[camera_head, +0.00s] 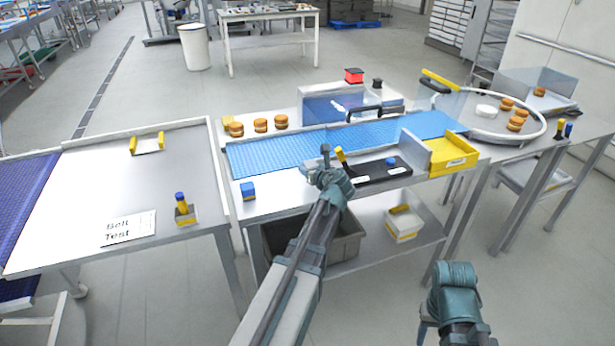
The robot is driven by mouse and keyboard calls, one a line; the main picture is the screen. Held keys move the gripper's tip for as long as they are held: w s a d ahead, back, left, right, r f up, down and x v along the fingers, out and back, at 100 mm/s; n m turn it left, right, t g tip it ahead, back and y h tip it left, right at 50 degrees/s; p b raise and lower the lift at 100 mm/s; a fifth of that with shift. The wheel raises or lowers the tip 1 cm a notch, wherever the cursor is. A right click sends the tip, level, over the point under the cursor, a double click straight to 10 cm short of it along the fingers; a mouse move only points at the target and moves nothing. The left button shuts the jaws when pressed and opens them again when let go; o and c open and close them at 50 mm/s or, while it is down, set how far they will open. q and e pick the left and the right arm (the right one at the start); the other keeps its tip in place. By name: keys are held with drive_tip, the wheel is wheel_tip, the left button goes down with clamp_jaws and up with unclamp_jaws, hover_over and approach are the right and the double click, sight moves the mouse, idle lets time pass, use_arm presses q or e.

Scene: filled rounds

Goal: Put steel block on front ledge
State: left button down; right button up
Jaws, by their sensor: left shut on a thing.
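My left gripper (324,160) reaches from below over the front of the blue-belt station and is shut on a small grey piece, which I take to be the steel block (311,172). The wrist and fingers hide most of it. The front ledge (275,197) is the bare metal strip along the near side of the blue belt. The gripper is over this strip, left of a black tray; I cannot tell whether the block touches the metal. My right gripper (426,322) is low at the bottom right, away from the station, with its fingers mostly hidden.
Behind is the blue belt (290,148). The strip between cube and gripper is clear.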

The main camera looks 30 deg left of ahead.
use_arm(q)
drive_tip(key=shift+w+a, duration=0.1)
drive_tip(key=shift+a, duration=0.1)
drive_tip(key=f+b, duration=0.4)
drive_tip(key=shift+w+a, duration=0.1)
drive_tip(key=shift+a, duration=0.3)
drive_tip(key=shift+r, duration=0.2)
drive_tip(key=shift+f, duration=0.15)
drive_tip(key=shift+c, duration=1.4)
unclamp_jaws()
